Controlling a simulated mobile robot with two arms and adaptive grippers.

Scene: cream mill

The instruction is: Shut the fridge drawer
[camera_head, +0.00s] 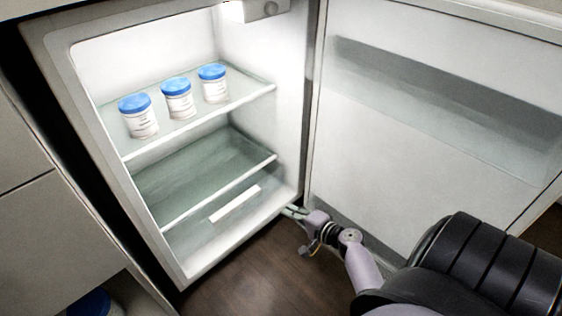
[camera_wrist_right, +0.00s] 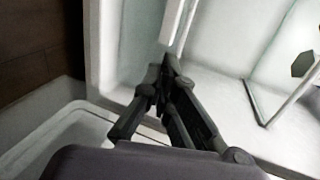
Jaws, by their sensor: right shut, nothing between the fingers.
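The fridge (camera_head: 95,130) stands open, its door (camera_head: 430,120) swung out to the right. The fridge drawer (camera_head: 205,225) is at the bottom of the cavity, with a white strip (camera_head: 235,204) on its front. I cannot tell exactly how far out it sits. My right gripper (camera_head: 289,210) is at the lower right corner of the fridge opening, low by the door hinge side. In the wrist view its dark fingers (camera_wrist_right: 168,68) are together and empty, close to a white upright edge; contact is unclear. My left gripper is out of view.
Several blue-lidded jars, including the middle one (camera_head: 178,98), stand on the upper glass shelf (camera_head: 245,92). A lower shelf is empty. Cabinet fronts (camera_head: 50,230) stand at left, with a blue-lidded thing (camera_head: 92,303) below. Dark wooden floor (camera_head: 240,275) is clear before the fridge.

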